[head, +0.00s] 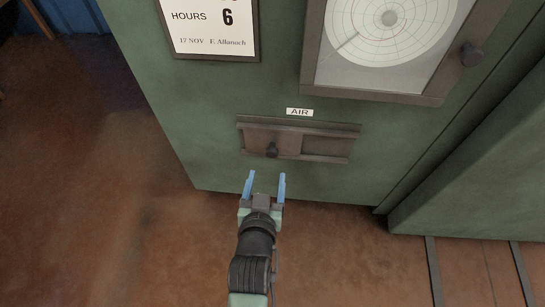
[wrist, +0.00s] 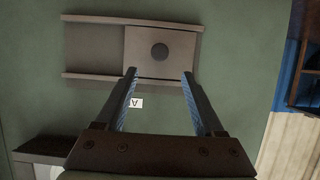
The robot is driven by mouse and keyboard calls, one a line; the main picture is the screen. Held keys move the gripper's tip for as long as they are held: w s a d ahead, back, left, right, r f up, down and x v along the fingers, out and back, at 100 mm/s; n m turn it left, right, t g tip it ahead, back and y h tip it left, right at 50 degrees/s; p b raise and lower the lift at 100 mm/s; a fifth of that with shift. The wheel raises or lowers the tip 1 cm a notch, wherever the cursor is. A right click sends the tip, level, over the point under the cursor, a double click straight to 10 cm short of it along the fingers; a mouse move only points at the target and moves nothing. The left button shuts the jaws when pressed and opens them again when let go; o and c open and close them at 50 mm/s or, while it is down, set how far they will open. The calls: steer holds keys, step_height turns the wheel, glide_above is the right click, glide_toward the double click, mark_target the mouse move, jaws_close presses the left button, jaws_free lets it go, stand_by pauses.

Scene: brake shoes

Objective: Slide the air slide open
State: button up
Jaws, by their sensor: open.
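The air slide (head: 259,138) is a dark brown plate in a framed slot on the green cabinet front, under a small white "AIR" label (head: 299,112). It sits at the left part of its frame in the head view. Its round dark knob (head: 271,151) stands out from the plate. In the wrist view the slide (wrist: 140,63) and its knob (wrist: 159,52) lie just beyond my fingertips, between their lines. My gripper (head: 265,176) is open and empty, blue fingers apart, in front of and a little below the knob in the head view. It does not touch the knob.
The slide's frame (head: 333,158) runs on to the right of the plate. A chart recorder (head: 390,50) with a dark knob is above right, and a framed notice (head: 213,30) above left. Brown floor lies below; floor rails (head: 432,270) run at the right.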

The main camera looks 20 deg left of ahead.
mark_target(271, 154)
steer(key=b+x, duration=0.4)
steer(key=x, duration=0.5)
steer(key=shift+w+a+f, duration=0.1)
steer(key=shift+w+f, duration=0.1)
steer(key=shift+w, duration=0.15)
jaws_close()
stand_by(0.9)
